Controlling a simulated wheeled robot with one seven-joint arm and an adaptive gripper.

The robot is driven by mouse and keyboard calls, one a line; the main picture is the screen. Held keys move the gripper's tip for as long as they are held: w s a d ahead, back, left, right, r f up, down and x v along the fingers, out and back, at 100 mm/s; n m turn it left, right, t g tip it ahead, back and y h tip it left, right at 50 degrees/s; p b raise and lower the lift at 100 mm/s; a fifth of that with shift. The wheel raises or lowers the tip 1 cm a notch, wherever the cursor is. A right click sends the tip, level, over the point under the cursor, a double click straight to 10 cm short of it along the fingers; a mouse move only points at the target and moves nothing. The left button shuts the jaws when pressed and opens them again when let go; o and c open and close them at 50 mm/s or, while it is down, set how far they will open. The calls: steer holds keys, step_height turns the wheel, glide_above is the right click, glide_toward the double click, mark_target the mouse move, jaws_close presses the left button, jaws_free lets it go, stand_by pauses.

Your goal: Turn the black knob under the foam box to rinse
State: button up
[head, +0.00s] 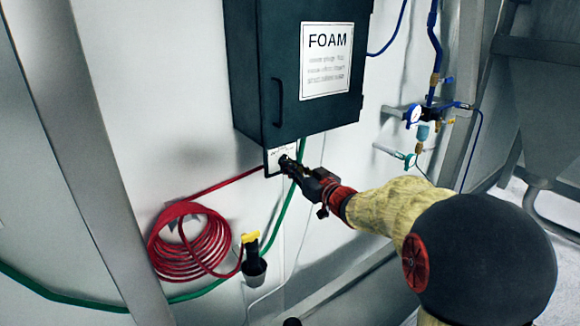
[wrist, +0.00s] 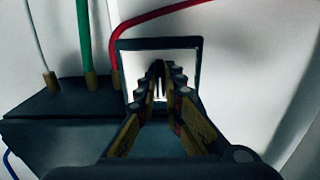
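The dark foam box (head: 255,70) hangs on the wall with a white FOAM sign. In the wrist view the fingertips (wrist: 160,84) are close together in front of the plate. A narrow dark shape shows between them; I cannot tell whether it is the black knob or finger parts. The knob's pointing direction is hidden.
A coiled red hose (head: 190,245) hangs at lower left, and a green hose (head: 285,205) runs down close to my gripper. A yellow-topped nozzle in a holder (head: 254,262) is below. A gauge with blue piping (head: 413,114) is at right.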

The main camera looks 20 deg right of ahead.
steer(key=o, duration=0.4)
steer(key=s, duration=0.4)
steer(key=s+d, duration=0.1)
steer(key=s, duration=0.3)
steer(key=s+d, duration=0.1)
steer(key=s, duration=0.2)
steer(key=shift+s+d, duration=0.15)
steer(key=shift+s, duration=0.25)
